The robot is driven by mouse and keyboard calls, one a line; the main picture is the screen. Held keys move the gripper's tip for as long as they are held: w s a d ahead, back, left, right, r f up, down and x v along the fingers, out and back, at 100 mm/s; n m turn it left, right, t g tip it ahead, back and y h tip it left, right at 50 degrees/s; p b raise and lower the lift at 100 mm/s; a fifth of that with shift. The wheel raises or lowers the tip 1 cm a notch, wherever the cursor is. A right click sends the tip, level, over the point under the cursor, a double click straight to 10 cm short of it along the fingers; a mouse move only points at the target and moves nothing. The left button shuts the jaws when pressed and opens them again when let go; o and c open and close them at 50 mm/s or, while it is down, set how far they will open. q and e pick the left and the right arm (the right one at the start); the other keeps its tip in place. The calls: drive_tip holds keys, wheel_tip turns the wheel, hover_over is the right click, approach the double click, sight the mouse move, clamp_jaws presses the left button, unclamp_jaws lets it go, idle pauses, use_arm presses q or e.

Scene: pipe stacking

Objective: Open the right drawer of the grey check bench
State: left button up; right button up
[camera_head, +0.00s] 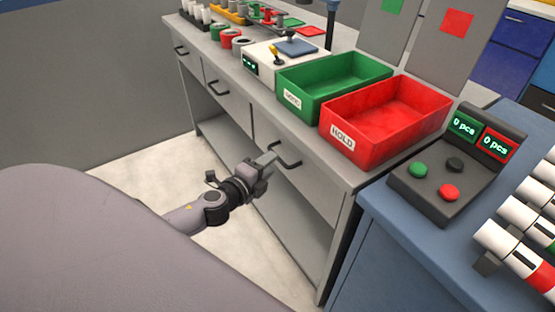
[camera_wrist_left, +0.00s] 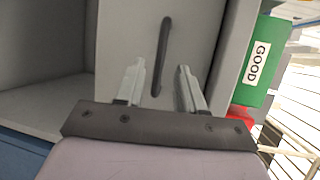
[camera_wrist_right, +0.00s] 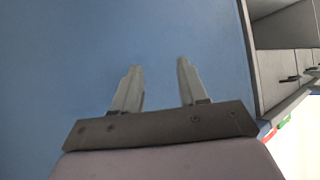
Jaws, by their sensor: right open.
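The grey check bench (camera_head: 205,133) has a row of drawers with dark bar handles. The right drawer (camera_head: 303,185) looks shut, its front flush with the bench. Its dark handle (camera_head: 291,161) also shows in the left wrist view (camera_wrist_left: 163,50). My left gripper (camera_head: 270,158) is at this handle; in the left wrist view its two fingers (camera_wrist_left: 160,66) are apart, with the handle lined up between them. I cannot tell whether they touch it. My right gripper (camera_wrist_right: 158,65) shows only in the right wrist view, open and empty, facing a plain blue surface.
A green bin (camera_head: 330,82) and a red bin (camera_head: 385,118) stand on the bench top above the drawer. A blue cabinet (camera_head: 400,250) with a button box (camera_head: 450,170) stands close on the right. Floor (camera_head: 150,175) is clear in front.

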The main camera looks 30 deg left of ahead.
use_arm(q)
drive_tip(key=shift+w+f, duration=0.25)
drive_tip(key=shift+w, duration=0.95)
drive_tip(key=shift+w+f, duration=0.25)
drive_tip(key=shift+w, duration=0.95)
clamp_jaws()
